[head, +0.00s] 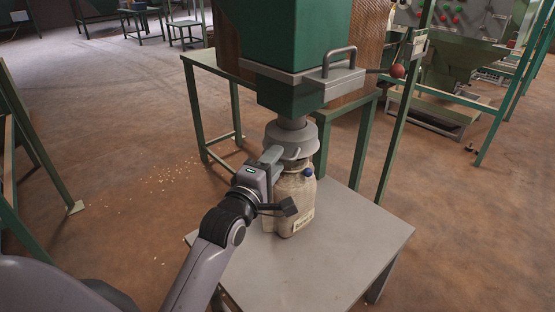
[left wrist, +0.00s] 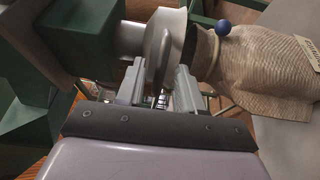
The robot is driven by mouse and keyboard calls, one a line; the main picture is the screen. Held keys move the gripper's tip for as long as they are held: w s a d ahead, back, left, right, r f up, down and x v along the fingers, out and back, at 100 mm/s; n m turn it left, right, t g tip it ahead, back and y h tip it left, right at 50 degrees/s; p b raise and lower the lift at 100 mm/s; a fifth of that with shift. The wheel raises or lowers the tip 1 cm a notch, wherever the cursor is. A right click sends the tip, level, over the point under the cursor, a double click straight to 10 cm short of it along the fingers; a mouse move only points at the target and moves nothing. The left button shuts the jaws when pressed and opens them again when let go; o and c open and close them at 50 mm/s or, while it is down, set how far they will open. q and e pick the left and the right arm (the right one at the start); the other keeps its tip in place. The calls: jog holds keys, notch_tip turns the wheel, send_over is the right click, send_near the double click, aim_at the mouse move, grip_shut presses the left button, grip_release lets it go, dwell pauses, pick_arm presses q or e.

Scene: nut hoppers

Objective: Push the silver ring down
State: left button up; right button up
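The silver ring (head: 291,143) sits around the spout under the green hopper, just above the mouth of a pale sack (head: 296,205). In the left wrist view the ring (left wrist: 176,28) shows as a grey, flared disc beside the sack (left wrist: 255,70). My left gripper (head: 271,156) is at the ring's left side. In the left wrist view its two fingers (left wrist: 160,88) stand apart, with the ring's lower edge close to the gap between them. Whether a finger touches the ring cannot be told. My right gripper is not in view.
The sack stands upright on a grey table (head: 345,240) and has a blue ball (head: 308,171) near its top. The green hopper (head: 285,50) hangs above, with a slide handle (head: 340,60) and a red knob (head: 397,71). Green frame legs stand behind the table.

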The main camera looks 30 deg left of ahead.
pick_arm(q)
jog(key=shift+w+a, duration=0.1)
jog(key=shift+w, duration=1.05)
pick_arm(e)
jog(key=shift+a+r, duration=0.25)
pick_arm(q)
jog(key=shift+c, duration=0.4)
grip_shut()
notch_tip(320, 180, down, 4)
jog(key=shift+f+b, duration=0.25)
jog(key=shift+b, duration=0.6)
jog(key=shift+c, duration=0.3)
grip_release()
jog(key=shift+o, duration=0.7)
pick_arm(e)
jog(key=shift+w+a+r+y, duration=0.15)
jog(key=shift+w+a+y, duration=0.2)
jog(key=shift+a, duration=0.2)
